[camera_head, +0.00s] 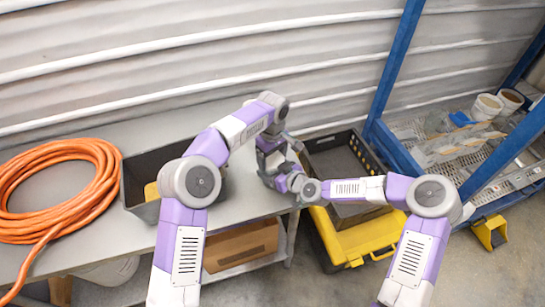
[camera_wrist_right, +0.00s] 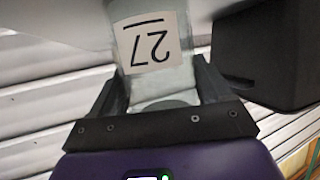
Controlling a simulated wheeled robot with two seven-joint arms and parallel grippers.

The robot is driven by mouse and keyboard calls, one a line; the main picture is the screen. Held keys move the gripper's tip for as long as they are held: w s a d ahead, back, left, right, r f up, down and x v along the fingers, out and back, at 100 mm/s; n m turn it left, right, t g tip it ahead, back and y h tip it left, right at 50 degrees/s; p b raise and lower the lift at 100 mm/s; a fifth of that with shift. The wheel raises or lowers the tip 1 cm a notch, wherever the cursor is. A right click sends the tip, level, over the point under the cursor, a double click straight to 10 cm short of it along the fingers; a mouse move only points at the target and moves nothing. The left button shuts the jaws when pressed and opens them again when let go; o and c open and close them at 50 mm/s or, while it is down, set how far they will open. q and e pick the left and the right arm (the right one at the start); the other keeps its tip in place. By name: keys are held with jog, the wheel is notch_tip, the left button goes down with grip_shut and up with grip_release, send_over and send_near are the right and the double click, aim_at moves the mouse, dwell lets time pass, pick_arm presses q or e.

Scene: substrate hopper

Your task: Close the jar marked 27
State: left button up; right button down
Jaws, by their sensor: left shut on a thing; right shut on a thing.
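The jar marked 27 (camera_wrist_right: 152,45) is clear, with a white label that reads upside down in the right wrist view. My right gripper (camera_wrist_right: 160,88) is shut on it, one dark finger on each side. In the head view my left gripper (camera_head: 268,145) and my right gripper (camera_head: 282,172) meet above the right end of the grey bench. They hide the jar there. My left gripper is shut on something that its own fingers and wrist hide. The jar's mouth and lid cannot be made out.
The grey bench (camera_head: 105,240) carries a coiled orange hose (camera_head: 62,180) and a dark bin (camera_head: 135,180). A blue-framed rack (camera_head: 392,75) holds white tubs (camera_head: 487,106). A cardboard box (camera_head: 240,245) sits under the bench.

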pick_arm(q)
jog(key=m, duration=0.3)
jog(key=o, duration=1)
jog(key=shift+o, duration=0.2)
jog(key=shift+r, duration=2.3)
jog(key=shift+r+n, duration=1.6)
jog(key=shift+r, duration=0.1)
